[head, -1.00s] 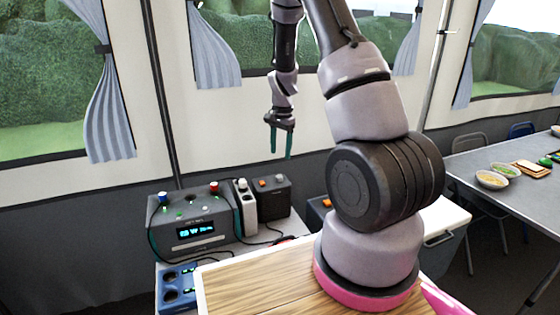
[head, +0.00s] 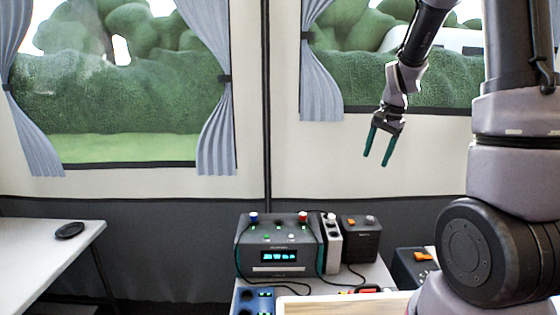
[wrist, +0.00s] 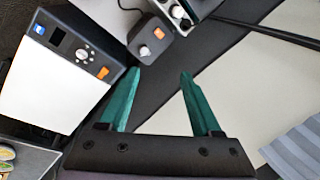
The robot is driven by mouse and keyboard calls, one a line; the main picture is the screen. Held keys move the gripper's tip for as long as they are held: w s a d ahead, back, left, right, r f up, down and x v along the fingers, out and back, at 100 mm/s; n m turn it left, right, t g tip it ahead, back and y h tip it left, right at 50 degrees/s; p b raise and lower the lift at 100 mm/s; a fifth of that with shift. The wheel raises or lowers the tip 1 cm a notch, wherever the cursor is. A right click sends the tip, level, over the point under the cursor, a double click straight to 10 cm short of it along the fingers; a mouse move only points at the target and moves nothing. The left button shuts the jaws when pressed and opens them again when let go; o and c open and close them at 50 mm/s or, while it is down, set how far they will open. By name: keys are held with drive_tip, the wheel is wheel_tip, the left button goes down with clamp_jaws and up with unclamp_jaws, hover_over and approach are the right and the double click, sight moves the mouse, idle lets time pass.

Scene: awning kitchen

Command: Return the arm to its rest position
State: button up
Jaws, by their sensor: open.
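My gripper (head: 378,146) hangs in the air at the upper right of the head view, in front of the tent wall. Its two green fingers are apart and nothing is between them. In the wrist view the open fingers (wrist: 160,95) point towards a dark lower wall and a pale panel, touching nothing. My arm runs down the right side of the head view, and its upper part leaves the frame.
A grey device with a lit display (head: 279,246), a white power strip (head: 332,246) and a dark box (head: 361,240) stand below my gripper. A white table (head: 40,262) with a black disc (head: 69,230) is at left. Curtained windows line the wall.

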drive_tip(key=s+a+r+n+t, duration=0.2)
drive_tip(key=s+r+n, duration=0.1)
drive_tip(key=s+r, duration=0.6)
drive_tip(key=s+a+r+n+t, duration=0.2)
drive_tip(key=s+a+r+t, duration=0.1)
drive_tip(key=s+r, duration=0.6)
drive_tip(key=s, duration=0.4)
drive_tip(key=shift+s+a+n+y, duration=0.15)
drive_tip(key=shift+s+n+y, duration=0.25)
